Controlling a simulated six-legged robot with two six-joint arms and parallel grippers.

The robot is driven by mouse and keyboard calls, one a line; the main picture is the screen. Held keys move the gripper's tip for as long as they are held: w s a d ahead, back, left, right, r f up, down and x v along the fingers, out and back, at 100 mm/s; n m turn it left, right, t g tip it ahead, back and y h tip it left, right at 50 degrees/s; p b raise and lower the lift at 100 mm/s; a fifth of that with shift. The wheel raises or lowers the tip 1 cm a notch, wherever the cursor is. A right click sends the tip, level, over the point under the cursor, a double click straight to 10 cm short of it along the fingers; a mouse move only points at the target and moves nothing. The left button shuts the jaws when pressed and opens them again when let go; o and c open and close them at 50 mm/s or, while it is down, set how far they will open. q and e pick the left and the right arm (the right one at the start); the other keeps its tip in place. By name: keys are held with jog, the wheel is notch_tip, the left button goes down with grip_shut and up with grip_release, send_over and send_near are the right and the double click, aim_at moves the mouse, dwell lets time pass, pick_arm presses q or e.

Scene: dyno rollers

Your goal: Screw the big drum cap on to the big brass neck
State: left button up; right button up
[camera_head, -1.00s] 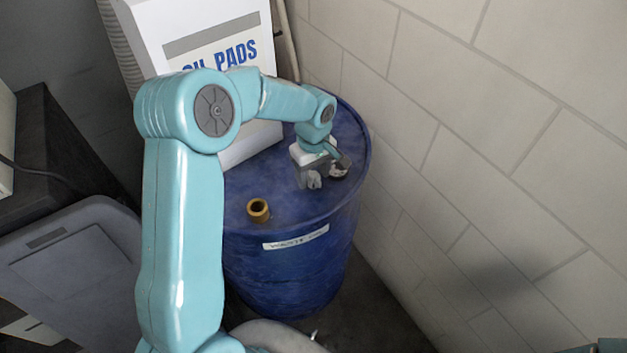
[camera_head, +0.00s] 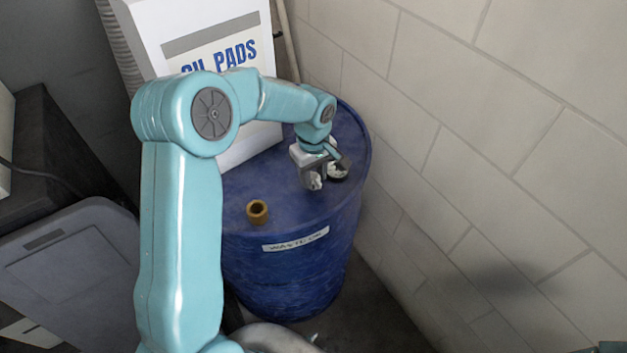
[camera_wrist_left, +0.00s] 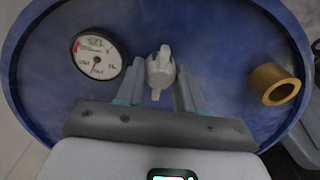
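The brass neck (camera_head: 257,211) stands open on the near left of the blue drum's lid (camera_head: 235,184). In the left wrist view the neck (camera_wrist_left: 273,84) is at the right. My left gripper (camera_head: 325,175) points down over the right part of the lid, away from the neck. In the left wrist view its two fingers (camera_wrist_left: 159,82) are apart, on either side of a pale grey winged piece (camera_wrist_left: 160,70). This may be the drum cap; its lower part is hidden. A gap shows on its left; contact on its right is unclear. My right gripper is out of view.
A white dial gauge (camera_wrist_left: 97,55) is beside the left finger. A white box of oil pads (camera_head: 205,55) stands at the back of the drum. A block wall (camera_head: 470,130) is close on the right, and a grey bin (camera_head: 75,260) is at the left.

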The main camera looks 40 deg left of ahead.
aim_at(313, 175)
pick_arm(q)
jog(key=c, duration=0.3)
jog(key=shift+r+p, duration=1.8)
jog(key=shift+r, duration=1.25)
jog(key=shift+f, duration=0.1)
